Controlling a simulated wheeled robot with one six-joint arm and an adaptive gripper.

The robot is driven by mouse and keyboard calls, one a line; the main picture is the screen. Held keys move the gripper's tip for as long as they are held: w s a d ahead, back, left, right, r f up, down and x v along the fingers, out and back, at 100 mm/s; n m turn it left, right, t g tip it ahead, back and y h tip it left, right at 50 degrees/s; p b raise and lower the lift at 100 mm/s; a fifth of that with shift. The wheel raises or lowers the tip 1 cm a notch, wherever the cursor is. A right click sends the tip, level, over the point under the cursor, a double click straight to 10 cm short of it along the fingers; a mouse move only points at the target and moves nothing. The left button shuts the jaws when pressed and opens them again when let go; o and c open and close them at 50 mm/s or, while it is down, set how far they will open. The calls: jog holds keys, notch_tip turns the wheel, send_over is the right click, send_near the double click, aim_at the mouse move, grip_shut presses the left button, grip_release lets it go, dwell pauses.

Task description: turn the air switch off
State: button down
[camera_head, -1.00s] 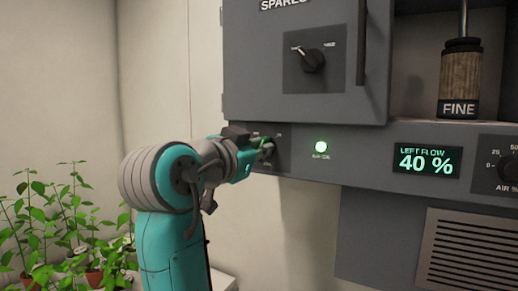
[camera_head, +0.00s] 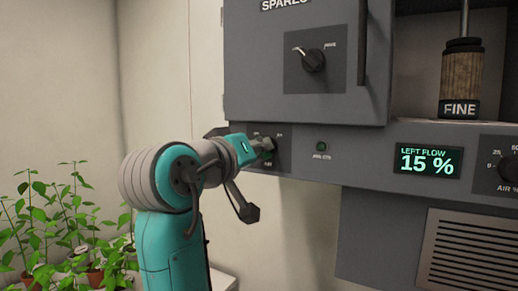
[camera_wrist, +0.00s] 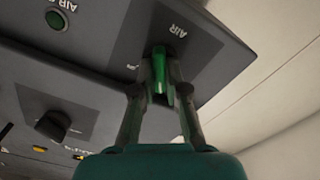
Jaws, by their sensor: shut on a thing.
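The air switch is a green knob (camera_wrist: 160,68) on a dark plate marked AIR in the wrist view. In the head view its plate (camera_head: 281,157) sits at the left end of the grey panel, and the knob is mostly hidden by my gripper (camera_head: 263,147). In the wrist view my gripper (camera_wrist: 161,90) has its two fingers closed on either side of the knob. The small air lamp (camera_head: 321,146) to the right of the switch is dark green and unlit; it also shows in the wrist view (camera_wrist: 57,20).
A LEFT FLOW display (camera_head: 429,161) reads 15 %. A black dial (camera_head: 510,168) marked AIR % is at the right edge. Above is the SPARES door with its own knob (camera_head: 312,60). A FINE weight (camera_head: 460,80) hangs at the right. Potted plants (camera_head: 60,235) stand lower left.

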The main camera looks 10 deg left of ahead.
jog(key=shift+f+n, duration=0.1)
jog(key=shift+n, duration=1.2)
jog(key=c, duration=1.2)
grip_release()
jog(key=shift+a, duration=0.1)
jog(key=v, duration=1.2)
